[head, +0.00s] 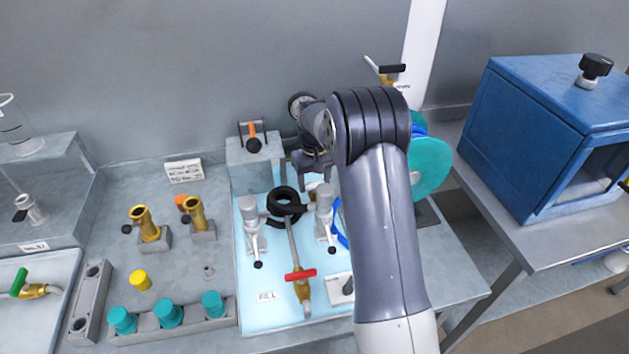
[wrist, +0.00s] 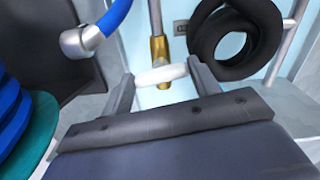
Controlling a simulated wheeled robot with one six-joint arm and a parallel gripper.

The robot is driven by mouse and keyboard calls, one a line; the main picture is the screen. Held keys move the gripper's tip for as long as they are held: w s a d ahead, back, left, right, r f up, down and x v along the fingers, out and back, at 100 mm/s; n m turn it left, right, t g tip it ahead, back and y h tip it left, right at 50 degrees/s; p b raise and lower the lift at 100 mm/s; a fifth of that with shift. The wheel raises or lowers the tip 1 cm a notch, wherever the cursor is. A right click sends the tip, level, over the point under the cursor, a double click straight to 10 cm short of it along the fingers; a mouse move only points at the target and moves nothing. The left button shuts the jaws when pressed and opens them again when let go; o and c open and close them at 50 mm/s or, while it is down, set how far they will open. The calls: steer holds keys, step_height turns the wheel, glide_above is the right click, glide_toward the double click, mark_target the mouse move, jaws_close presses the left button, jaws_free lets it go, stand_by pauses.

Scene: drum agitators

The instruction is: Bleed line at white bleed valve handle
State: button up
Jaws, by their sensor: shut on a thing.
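The white bleed valve handle (wrist: 162,74) lies crosswise between my fingertips in the wrist view. It sits on a brass valve body (wrist: 159,48) at the end of a thin metal pipe. My gripper (wrist: 161,76) is shut on the handle, with one finger at each end. In the head view my gripper (head: 318,168) reaches down at the back of the light blue tray (head: 268,316), behind the black coiled hose (head: 287,201). My arm and gripper mostly hide the handle there.
A red-handled valve (head: 301,276) stands at the tray's front. Grey clamps (head: 250,224) flank the hose, which is close by in the wrist view (wrist: 238,38). A teal reel (head: 430,165) stands right of my arm. A blue cabinet (head: 545,135) is farther right.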

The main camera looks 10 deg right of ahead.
mark_target(314, 183)
steer(key=shift+m, duration=1.1)
steer(key=o, duration=1)
steer(key=shift+r, duration=0.15)
step_height(314, 183, up, 11)
steer(key=b, duration=0.1)
steer(key=shift+f, duration=0.2)
